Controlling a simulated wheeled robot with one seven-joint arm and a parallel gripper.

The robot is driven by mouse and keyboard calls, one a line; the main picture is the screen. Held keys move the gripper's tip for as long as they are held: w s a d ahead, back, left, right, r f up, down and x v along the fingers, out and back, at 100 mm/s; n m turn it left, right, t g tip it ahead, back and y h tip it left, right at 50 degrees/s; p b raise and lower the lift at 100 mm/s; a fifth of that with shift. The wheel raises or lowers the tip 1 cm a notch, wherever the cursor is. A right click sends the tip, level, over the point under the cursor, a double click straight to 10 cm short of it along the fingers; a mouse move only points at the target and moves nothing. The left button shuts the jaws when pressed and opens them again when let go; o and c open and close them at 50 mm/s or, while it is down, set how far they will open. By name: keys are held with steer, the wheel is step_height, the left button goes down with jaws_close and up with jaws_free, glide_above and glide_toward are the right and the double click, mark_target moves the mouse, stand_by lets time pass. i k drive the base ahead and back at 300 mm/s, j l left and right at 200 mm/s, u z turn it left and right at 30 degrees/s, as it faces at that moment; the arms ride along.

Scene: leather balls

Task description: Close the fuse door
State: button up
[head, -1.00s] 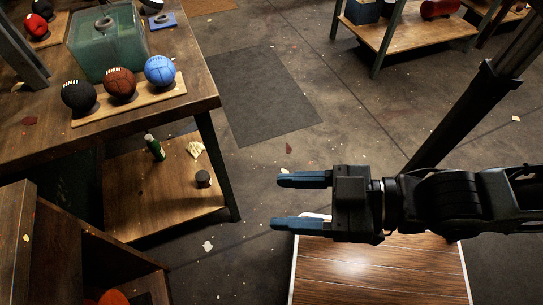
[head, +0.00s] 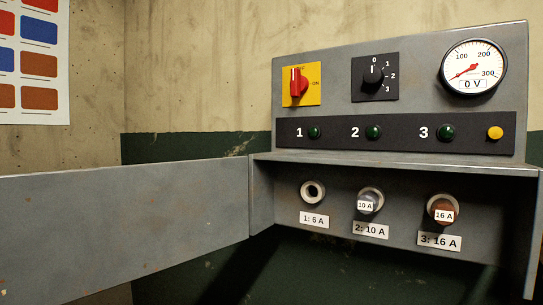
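The fuse door (head: 125,222) is a long grey metal panel in the head view. It stands open, swung out to the left from its hinge side at the left of the fuse compartment (head: 400,262). Inside the compartment are three fuse sockets with labels. The left socket (head: 312,192), marked 1: 6 A, shows an empty-looking dark hole. The middle one holds a 10 A fuse (head: 367,203) and the right one a 16 A fuse (head: 442,211). My gripper is not in view.
Above the compartment is a grey control panel with a red switch on a yellow plate (head: 300,85), a black rotary knob (head: 374,76), a gauge reading 0 V (head: 473,67), green lamps and a yellow button (head: 495,132). A colour chart (head: 35,60) hangs on the left wall.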

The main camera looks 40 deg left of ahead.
mark_target(67, 236)
steer(key=i+u, duration=0.1)
steer(key=u, duration=0.85)
steer(key=l+u, duration=0.2)
steer(key=u, duration=1.4)
steer(key=k+j, duration=0.05)
